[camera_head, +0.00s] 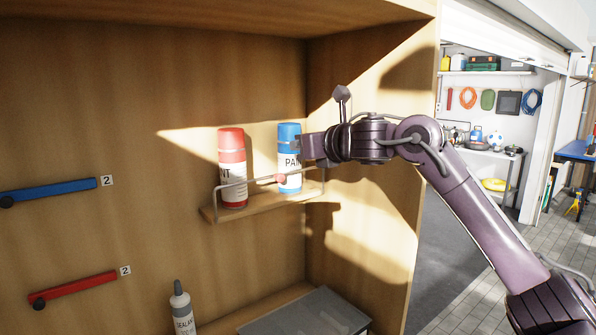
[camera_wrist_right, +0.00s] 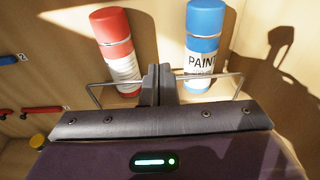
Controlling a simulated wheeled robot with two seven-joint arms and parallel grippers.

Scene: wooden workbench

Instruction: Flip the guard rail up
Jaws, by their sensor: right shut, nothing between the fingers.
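The guard rail (camera_head: 243,183) is a thin grey metal bar with a small reddish knob (camera_head: 280,178) at its middle. It stands raised along the front of a small wooden shelf (camera_head: 262,204), across the lower part of a red can (camera_head: 232,165) and a blue paint can (camera_head: 290,140). The rail (camera_wrist_right: 117,82) also shows in the right wrist view, either side of my fingers, which hide its middle. My right gripper (camera_head: 307,147) is shut and empty, in front of the blue can. Its fingertips (camera_wrist_right: 160,76) appear close to the rail; contact is unclear. My left gripper is not in view.
On the left, the back panel carries a blue bar (camera_head: 48,192) and a red bar (camera_head: 72,288). Below stand a sealant tube (camera_head: 182,308) and a grey case (camera_head: 308,315). The cabinet's right side wall (camera_head: 385,200) is close to my right arm.

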